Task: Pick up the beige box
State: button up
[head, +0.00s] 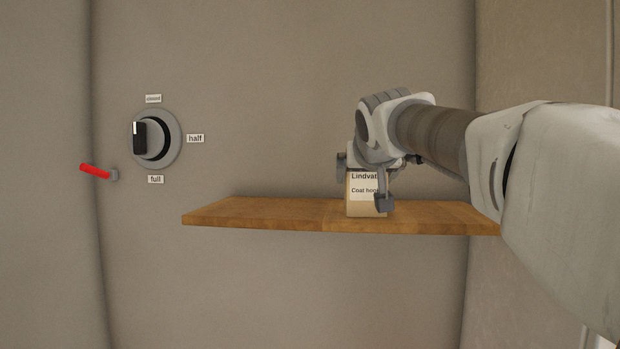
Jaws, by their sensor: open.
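The beige box (366,209) stands upright on a wooden shelf (270,214), near the shelf's front edge and right of its middle. Its white label reads "Lindvat..." and "Coal hoo...", with the line ends hidden by a finger. My gripper (363,182) is open at the box, with one finger at its upper left and the other in front of its right side. The gripper and wrist hide the top of the box. I cannot tell whether the fingers touch it.
A round dial (156,138) with a black knob sits on the wall at left, with labels "closed", "half" and "full". A red lever (95,171) sticks out below left of it. The shelf's left part is bare. My arm covers the right side.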

jog(key=shift+c, duration=0.2)
jog(key=c, duration=1.1)
jog(key=shift+r, duration=0.15)
